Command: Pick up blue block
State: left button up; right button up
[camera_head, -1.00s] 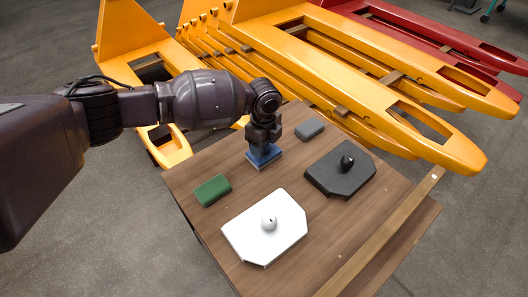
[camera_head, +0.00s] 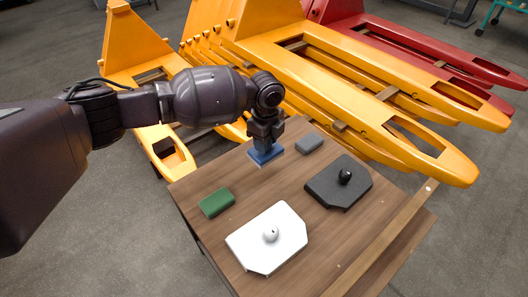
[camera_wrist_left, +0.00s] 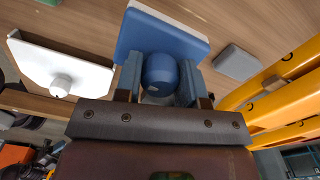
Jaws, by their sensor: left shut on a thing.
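The blue block (camera_head: 266,156) is a flat blue piece with a pale lower edge and a rounded blue knob. In the wrist view the blue block (camera_wrist_left: 160,38) fills the upper middle, with its knob between the fingers. My left gripper (camera_head: 265,140) points down and is shut on the knob (camera_wrist_left: 158,75); the left gripper also shows in the wrist view (camera_wrist_left: 158,84). The block appears a little above the table's far part. My right gripper is not in view.
The wooden table (camera_head: 290,190) also holds a green block (camera_head: 217,202), a grey block (camera_head: 309,143), a white plate with a knob (camera_head: 262,245) and a black plate with a knob (camera_head: 325,187). Yellow pallet jacks (camera_head: 390,110) stand behind it.

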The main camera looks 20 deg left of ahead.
pick_arm(q)
notch_tip(320, 180, up, 13)
jog(key=p, duration=0.3)
jog(key=shift+f, duration=0.1)
jog(key=o, duration=0.5)
jog(key=c, duration=0.6)
jog(key=shift+o, duration=0.2)
jog(key=shift+s, duration=0.1)
